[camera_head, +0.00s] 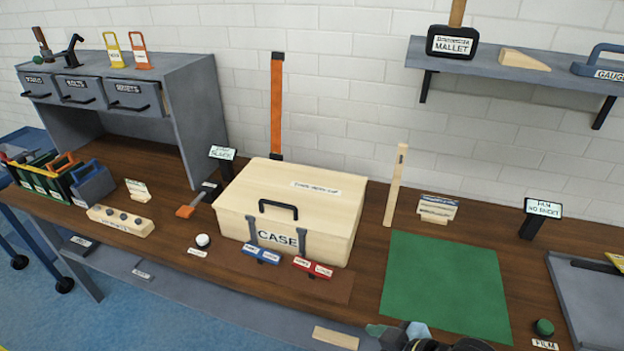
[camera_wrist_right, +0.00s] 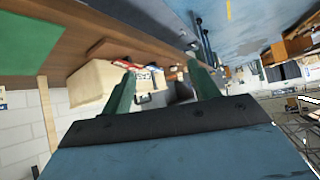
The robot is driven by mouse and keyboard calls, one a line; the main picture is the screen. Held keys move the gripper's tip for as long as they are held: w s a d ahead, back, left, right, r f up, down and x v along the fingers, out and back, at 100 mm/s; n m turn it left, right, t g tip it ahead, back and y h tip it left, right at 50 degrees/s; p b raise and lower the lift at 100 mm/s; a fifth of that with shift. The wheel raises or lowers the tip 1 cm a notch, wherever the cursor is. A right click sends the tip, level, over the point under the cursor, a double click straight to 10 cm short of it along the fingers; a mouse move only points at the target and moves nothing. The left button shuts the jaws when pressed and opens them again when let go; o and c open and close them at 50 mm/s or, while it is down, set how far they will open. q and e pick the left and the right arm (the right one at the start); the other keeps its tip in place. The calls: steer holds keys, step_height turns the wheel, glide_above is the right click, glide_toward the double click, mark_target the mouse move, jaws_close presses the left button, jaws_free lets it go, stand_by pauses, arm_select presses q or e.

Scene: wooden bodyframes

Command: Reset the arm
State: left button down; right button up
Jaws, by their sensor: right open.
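My right gripper (camera_wrist_right: 160,82) shows in the right wrist view with its two green fingers spread apart and nothing between them. In the head view only a small part of what looks like my right arm's end (camera_head: 415,336) shows at the bottom edge, in front of the green mat (camera_head: 440,280). The wrist view looks along the bench, sideways, with the wooden case (camera_wrist_right: 92,88) beyond the fingers. The gripper appears clear of the bench objects. My left arm and gripper are in neither view.
The closed wooden case (camera_head: 290,200) stands mid-bench, with blue (camera_head: 262,255) and red (camera_head: 313,267) blocks before it. A drawer cabinet (camera_head: 120,95) stands at left and a wall shelf (camera_head: 510,68) at upper right. A grey tray (camera_head: 585,300) lies at right. The green mat is bare.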

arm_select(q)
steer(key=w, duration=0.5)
arm_select(e)
steer(key=s+d+m+g+h, duration=0.3)
steer(key=s+d+m+h, duration=0.4)
steer(key=s+d, duration=0.5)
step_height(320, 180, down, 27)
steer(key=g+b, duration=0.1)
steer(key=b, duration=0.3)
arm_select(q)
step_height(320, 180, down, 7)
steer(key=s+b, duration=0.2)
steer(key=b, duration=0.1)
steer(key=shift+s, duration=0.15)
arm_select(e)
steer(key=s+d+f+g, duration=0.1)
steer(key=s+d+f, duration=0.2)
steer(key=s+f, duration=1.4)
step_height(320, 180, down, 3)
steer(key=shift+f+h, duration=0.1)
steer(key=shift+h, duration=0.2)
